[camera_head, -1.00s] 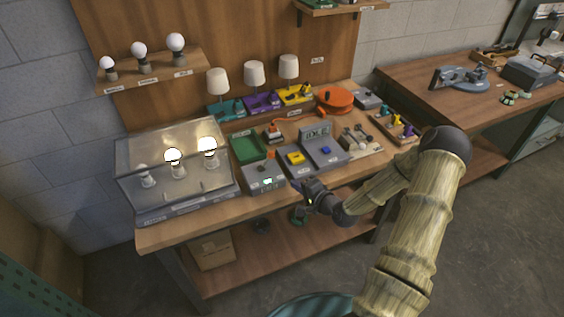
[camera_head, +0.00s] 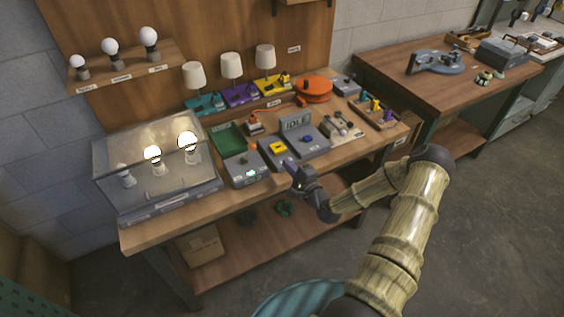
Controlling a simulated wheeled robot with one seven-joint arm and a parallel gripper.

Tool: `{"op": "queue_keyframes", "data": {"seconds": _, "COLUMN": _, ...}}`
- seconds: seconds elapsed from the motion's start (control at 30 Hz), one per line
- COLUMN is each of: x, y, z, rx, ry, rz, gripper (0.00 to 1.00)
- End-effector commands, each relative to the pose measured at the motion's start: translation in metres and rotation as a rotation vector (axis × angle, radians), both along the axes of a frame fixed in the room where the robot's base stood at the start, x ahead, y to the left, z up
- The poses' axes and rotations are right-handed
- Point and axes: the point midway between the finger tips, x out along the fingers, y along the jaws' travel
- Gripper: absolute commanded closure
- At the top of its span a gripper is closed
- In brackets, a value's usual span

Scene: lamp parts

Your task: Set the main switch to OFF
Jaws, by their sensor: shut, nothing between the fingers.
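A grey control box (camera_head: 244,170) with a lit green indicator stands at the front edge of the bench, right of the lamp case. It may hold the main switch, but its labels and lever are too small to read. My gripper (camera_head: 290,166) is shut and empty, at the bench's front edge. It is to the right of this box and apart from it, just in front of the box with the yellow button (camera_head: 278,148). The fingertips are small and partly lost against the boxes behind.
A clear case (camera_head: 155,160) with bulbs, two glowing, stands left. A green tray (camera_head: 228,140) lies behind the control box. A device (camera_head: 297,128) shows "IDLE". Small lamps, an orange reel (camera_head: 313,90) and parts trays crowd the back and right. The floor in front is free.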

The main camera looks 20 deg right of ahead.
Motion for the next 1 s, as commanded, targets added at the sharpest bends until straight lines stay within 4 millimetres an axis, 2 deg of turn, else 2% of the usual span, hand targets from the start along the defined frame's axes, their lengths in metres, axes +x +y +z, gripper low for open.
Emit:
{"op": "queue_keyframes", "data": {"seconds": 0.53, "x": 0.085, "y": 0.026, "z": 0.006, "rx": -0.001, "ry": -0.001, "rz": 0.002, "gripper": 1.0}}
{"op": "queue_keyframes", "data": {"seconds": 0.6, "x": 0.082, "y": 0.04, "z": 0.011, "rx": 0.004, "ry": 0.001, "rz": 0.003, "gripper": 1.0}}
{"op": "queue_keyframes", "data": {"seconds": 0.73, "x": 0.082, "y": 0.054, "z": 0.014, "rx": 0.001, "ry": 0.001, "rz": 0.001, "gripper": 1.0}}
{"op": "queue_keyframes", "data": {"seconds": 1.0, "x": 0.081, "y": 0.061, "z": 0.013, "rx": -0.002, "ry": 0.0, "rz": -0.001, "gripper": 1.0}}
